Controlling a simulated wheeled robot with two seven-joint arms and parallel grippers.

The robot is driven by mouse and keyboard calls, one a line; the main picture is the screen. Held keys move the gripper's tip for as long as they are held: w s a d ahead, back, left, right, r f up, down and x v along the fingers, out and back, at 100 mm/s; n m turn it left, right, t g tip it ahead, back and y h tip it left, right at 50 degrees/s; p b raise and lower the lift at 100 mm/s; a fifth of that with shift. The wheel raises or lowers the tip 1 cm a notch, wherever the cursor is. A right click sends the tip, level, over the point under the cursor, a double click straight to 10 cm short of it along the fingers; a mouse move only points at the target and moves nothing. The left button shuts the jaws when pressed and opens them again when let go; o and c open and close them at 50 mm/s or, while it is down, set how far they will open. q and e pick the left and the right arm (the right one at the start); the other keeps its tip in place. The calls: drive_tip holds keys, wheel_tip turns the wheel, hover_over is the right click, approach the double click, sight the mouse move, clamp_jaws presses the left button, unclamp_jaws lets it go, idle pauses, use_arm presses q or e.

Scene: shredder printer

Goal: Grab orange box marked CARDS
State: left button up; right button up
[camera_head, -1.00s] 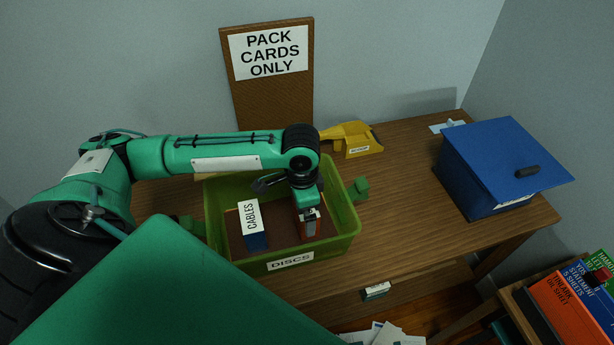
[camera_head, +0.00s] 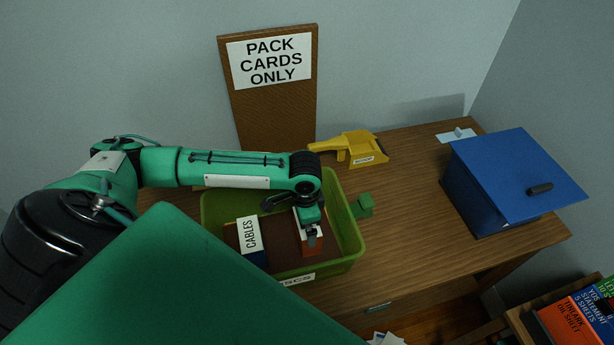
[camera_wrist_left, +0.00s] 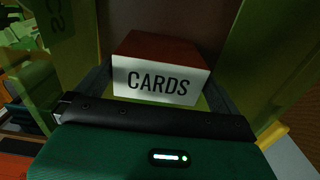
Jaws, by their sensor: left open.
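The orange box marked CARDS (camera_head: 313,250) stands in the right part of the green bin (camera_head: 356,238). In the left wrist view the box (camera_wrist_left: 161,48) shows a dark orange-red top and a white face reading CARDS. My left gripper (camera_head: 312,234) reaches down into the bin at this box, hiding part of it. In the wrist view the left gripper (camera_wrist_left: 160,78) is open, with one dark finger on each side of the box. I cannot tell whether the fingers touch it. My right gripper is not in view.
A blue box marked CABLES (camera_head: 250,233) stands at the left in the same bin. A yellow tool (camera_head: 358,148) lies behind the bin, and a blue lidded box (camera_head: 485,190) stands at the right. A board reading PACK CARDS ONLY (camera_head: 270,95) stands at the back.

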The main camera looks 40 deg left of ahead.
use_arm(q)
drive_tip(key=f, duration=0.4)
drive_tip(key=shift+w+d+f+p, duration=0.1)
drive_tip(key=shift+w+f+p, duration=0.1)
drive_tip(key=shift+f+p, duration=0.2)
drive_tip(key=c, duration=0.6)
drive_tip(key=shift+c, duration=0.4)
drive_tip(key=shift+r, duration=0.15)
